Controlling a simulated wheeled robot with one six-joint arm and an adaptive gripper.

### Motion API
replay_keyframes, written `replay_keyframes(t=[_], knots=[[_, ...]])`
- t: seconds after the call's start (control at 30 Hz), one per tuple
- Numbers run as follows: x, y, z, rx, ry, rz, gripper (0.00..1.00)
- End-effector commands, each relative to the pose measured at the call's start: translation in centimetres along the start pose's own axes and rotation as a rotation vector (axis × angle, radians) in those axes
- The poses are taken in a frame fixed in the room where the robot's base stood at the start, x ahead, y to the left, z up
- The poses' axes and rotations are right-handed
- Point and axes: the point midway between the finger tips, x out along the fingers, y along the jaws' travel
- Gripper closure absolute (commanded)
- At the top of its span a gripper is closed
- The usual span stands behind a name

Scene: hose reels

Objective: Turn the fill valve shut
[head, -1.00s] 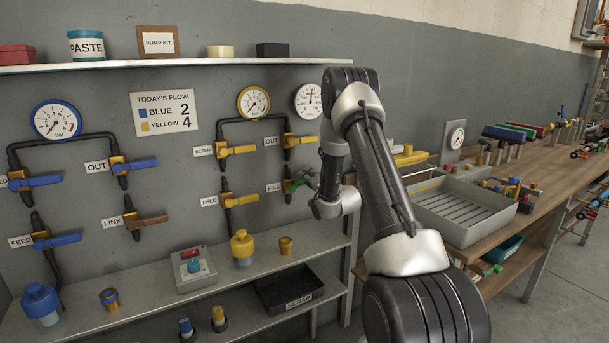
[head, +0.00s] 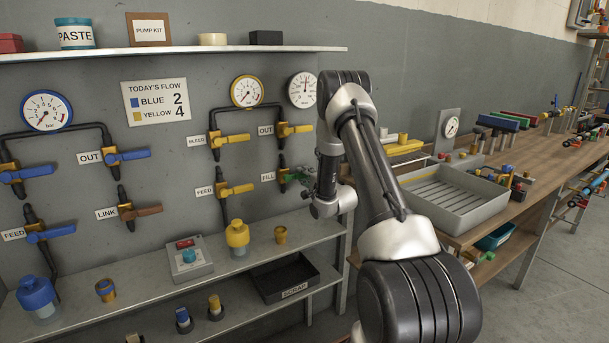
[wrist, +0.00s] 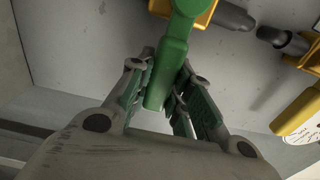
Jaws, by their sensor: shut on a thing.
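The fill valve, with a green handle (head: 291,176), is on the grey wall beside the FILL label (head: 267,177). In the head view the handle points right, towards my gripper (head: 307,181), which is small and partly hidden by my wrist. In the wrist view the green handle (wrist: 173,65) runs down from a yellow valve body (wrist: 188,12) to between the fingers of my gripper (wrist: 168,88). The fingers are closed on its outer end, one on each side. The valve's pipe is partly hidden.
The yellow OUT valve (head: 290,130) sits just above, and the yellow FEED valve (head: 233,188) is to the left. Below is a shelf with a yellow bottle (head: 237,235) and a brass cup (head: 281,235). A grey tray (head: 455,220) stands on the bench at right.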

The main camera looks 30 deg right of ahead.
Motion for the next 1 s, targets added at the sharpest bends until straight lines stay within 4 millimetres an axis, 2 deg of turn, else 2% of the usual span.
replay_keyframes(t=[0.37,0.4,0.5,0.83,1.0], knots=[[-0.1,0.2,-0.1,0.007,0.002,0.004,1.00],[-0.1,0.2,-0.1,0.007,0.002,0.004,0.74],[-0.1,0.2,0.0,0.006,0.002,0.003,0.57],[-0.2,0.1,0.0,0.004,0.001,0.002,0.57],[-2.2,0.1,-0.1,0.005,0.003,0.003,0.57]])
